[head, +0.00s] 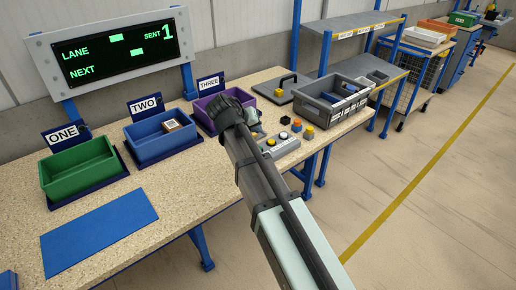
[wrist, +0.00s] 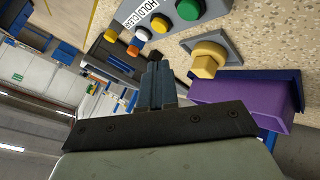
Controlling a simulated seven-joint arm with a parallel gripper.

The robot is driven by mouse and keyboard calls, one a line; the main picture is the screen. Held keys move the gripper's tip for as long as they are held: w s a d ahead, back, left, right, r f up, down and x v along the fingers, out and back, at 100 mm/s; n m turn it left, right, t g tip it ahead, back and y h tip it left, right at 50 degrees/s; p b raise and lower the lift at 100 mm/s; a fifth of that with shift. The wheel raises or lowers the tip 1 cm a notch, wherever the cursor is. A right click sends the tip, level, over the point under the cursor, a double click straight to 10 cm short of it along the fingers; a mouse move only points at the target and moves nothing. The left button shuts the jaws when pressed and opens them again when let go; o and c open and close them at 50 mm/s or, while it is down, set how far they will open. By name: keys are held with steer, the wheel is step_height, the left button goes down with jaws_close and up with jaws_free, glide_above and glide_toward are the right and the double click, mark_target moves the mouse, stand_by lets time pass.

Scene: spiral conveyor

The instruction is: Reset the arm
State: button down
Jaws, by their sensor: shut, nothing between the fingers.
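My gripper (head: 254,116) is above the workbench (head: 105,203), in front of the purple bin (head: 203,121) marked THREE. In the wrist view, its fingers (wrist: 157,78) are together with nothing between them. The purple bin (wrist: 245,97) shows at the right there. A yellow knob-like piece on a grey base (wrist: 209,57) sits beyond the fingers. My arm hides part of the purple bin and bench.
A green bin (head: 80,168) marked ONE is empty. A grey crate (head: 331,112) holds several items. A blue mat (head: 98,232) lies bare. The display (head: 117,50) reads SENT 1.

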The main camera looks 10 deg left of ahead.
steer(key=shift+d, duration=0.1)
stand_by(0.4)
steer(key=s+d+f+m+g+h, duration=0.1)
steer(key=s+d+f+m+g, duration=0.2)
steer(key=s+d+f, duration=0.7)
steer(key=s+d+f+g+y, duration=0.15)
steer(key=s+d+f, duration=0.25)
steer(key=f, duration=0.5)
steer(key=s+d+f+n+g, duration=0.1)
steer(key=s+d+f+g, duration=0.15)
steer(key=f, duration=0.65)
steer(key=s+d+f+g, duration=0.2)
steer(key=s+d+f, duration=0.3)
steer(key=f, duration=0.4)
steer(key=s+d+f+g+y, duration=0.2)
steer(key=s+f, duration=0.7)
steer(key=s, duration=0.4)
steer(key=s+d+f+g+y, duration=0.2)
steer(key=s+f+g, duration=0.1)
steer(key=s+f, duration=0.7)
steer(key=s, duration=0.3)
steer(key=shift+s+d+f+g, duration=0.2)
steer(key=shift+s+g, duration=0.1)
steer(key=shift+s, duration=0.1)
steer(key=shift+y, duration=0.25)
